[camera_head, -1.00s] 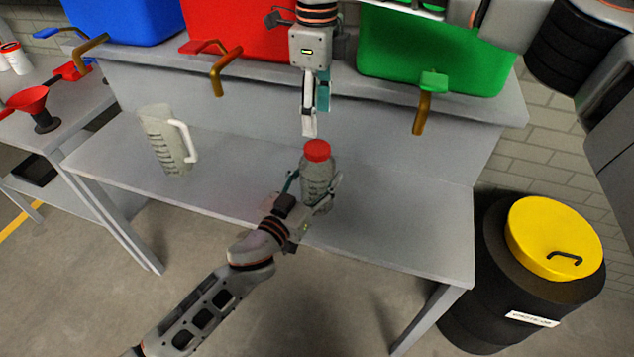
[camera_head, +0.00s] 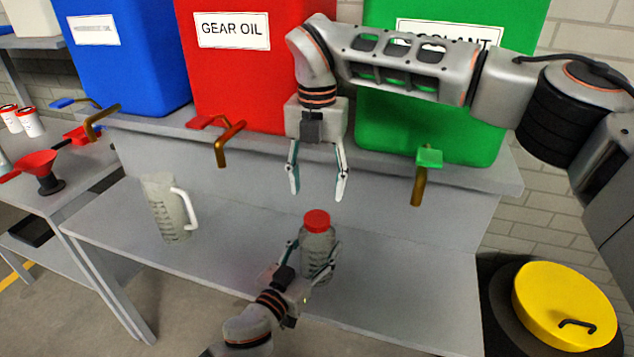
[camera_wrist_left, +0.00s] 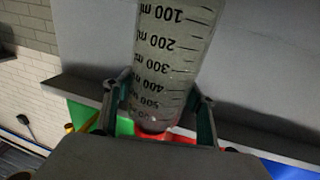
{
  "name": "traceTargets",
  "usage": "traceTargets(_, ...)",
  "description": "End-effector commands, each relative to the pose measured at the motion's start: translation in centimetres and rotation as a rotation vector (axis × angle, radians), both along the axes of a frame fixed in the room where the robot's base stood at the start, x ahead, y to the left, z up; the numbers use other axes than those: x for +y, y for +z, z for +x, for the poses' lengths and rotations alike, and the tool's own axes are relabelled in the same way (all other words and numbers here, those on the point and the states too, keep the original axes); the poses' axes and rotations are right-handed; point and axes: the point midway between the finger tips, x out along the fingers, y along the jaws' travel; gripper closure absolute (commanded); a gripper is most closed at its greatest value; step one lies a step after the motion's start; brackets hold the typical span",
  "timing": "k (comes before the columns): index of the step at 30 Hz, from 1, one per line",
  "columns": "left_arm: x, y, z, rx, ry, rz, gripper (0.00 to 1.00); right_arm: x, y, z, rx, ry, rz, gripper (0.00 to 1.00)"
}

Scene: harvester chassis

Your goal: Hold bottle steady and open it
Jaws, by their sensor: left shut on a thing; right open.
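A clear grey bottle (camera_head: 318,252) with a red cap (camera_head: 316,221) stands upright at the bench's shelf, its cap on top. My left gripper (camera_head: 312,258) is shut around the bottle's body from the front. In the left wrist view, the bottle (camera_wrist_left: 172,55) shows black ml markings upside down, between the left gripper's fingers (camera_wrist_left: 158,115). My right gripper (camera_head: 318,194) is open and empty, pointing down above the cap. Its fingertips are spread to either side and show a gap to the cap.
A clear measuring jug (camera_head: 167,210) with a white handle stands left of the bottle. Blue (camera_head: 125,60), red (camera_head: 235,85) and green (camera_head: 430,125) tanks with taps sit behind. A yellow-lidded drum (camera_head: 565,305) is at the right. Bench space right of the bottle is clear.

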Motion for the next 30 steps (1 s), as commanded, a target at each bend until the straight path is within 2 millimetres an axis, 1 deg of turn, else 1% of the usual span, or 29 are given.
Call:
traceTargets(3,0.0,0.0,0.0,0.0,0.0,0.0,1.0,0.0,0.0,0.0,-0.001,-0.208,0.0,0.48)
traceTargets(12,0.0,0.0,0.0,0.0,0.0,0.0,1.0,0.0,0.0,0.0,-0.001,-0.751,0.0,0.48)
traceTargets(18,0.0,0.0,0.0,0.0,0.0,0.0,1.0,0.0,0.0,0.0,-0.001,-1.05,0.0,0.48)
traceTargets(21,0.0,0.0,0.0,0.0,0.0,0.0,1.0,0.0,0.0,0.0,-0.001,-1.149,0.0,0.48)
traceTargets(24,0.0,0.0,0.0,0.0,0.0,0.0,1.0,0.0,0.0,0.0,-0.001,-1.21,-0.001,0.48)
traceTargets(27,0.0,0.0,0.0,0.0,0.0,0.0,1.0,0.0,-0.3,0.0,0.0,-1.237,-0.001,0.48)
traceTargets(30,0.0,0.0,0.0,0.0,0.0,0.0,1.0,0.0,-1.2,0.0,0.001,-1.243,-0.003,0.48)
